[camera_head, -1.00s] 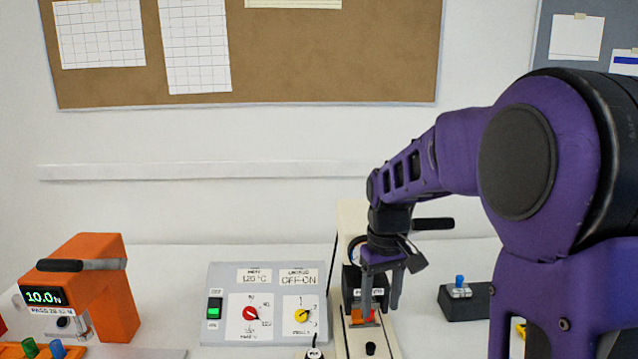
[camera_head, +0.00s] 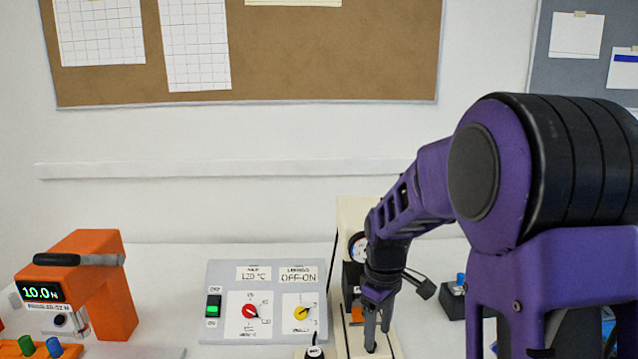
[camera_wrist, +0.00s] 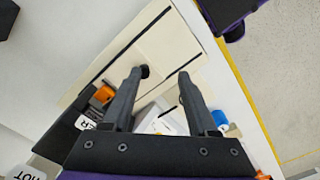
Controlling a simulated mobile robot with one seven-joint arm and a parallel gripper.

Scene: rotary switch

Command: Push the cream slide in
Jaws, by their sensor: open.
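The cream slide (camera_wrist: 138,52) lies flat on the cream machine's base and carries a small black knob (camera_wrist: 145,71). In the head view the slide (camera_head: 352,342) is partly hidden by my gripper (camera_head: 378,336). My gripper (camera_wrist: 160,75) is open, pointing down over the slide. In the wrist view its left fingertip is right beside the knob, and its right fingertip is near the slide's other side. Whether a finger touches the knob cannot be told. Nothing is seen held between the fingers.
The cream machine (camera_head: 352,215) with a gauge stands behind my gripper. A grey control panel (camera_head: 230,275) with red and yellow dials is left of it. An orange tester (camera_head: 110,300) reading 10.0 N stands far left. A blue-topped black block (camera_head: 452,300) is right.

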